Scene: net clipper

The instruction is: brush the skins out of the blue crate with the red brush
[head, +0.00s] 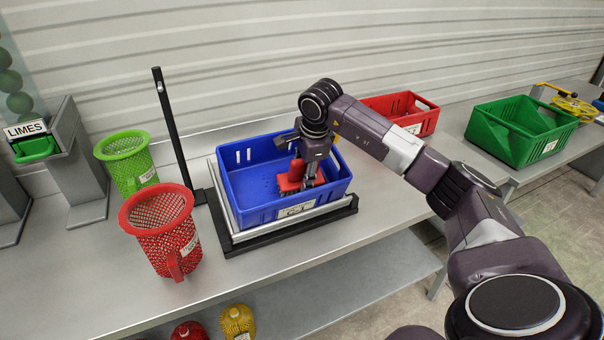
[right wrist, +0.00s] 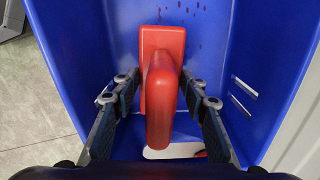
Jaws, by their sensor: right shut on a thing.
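The blue crate (head: 245,212) sits on a black-framed metal stand on the table; its wall fills much of the right wrist view (right wrist: 70,40). My right gripper (head: 307,172) reaches down into the crate and is shut on the red brush (head: 291,180). In the right wrist view the brush (right wrist: 160,105) stands between the two fingers, over the crate floor. Small dark red specks, seemingly skins (right wrist: 185,12), lie on the crate floor beyond the brush. Bristle contact with the floor is hard to tell. My left gripper is not in view.
A red mesh basket (head: 165,235) and a green mesh basket (head: 127,160) stand left of the crate, near a black post (head: 172,125). A red crate (head: 400,112) stands behind, and a green crate (head: 515,130) on the right table.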

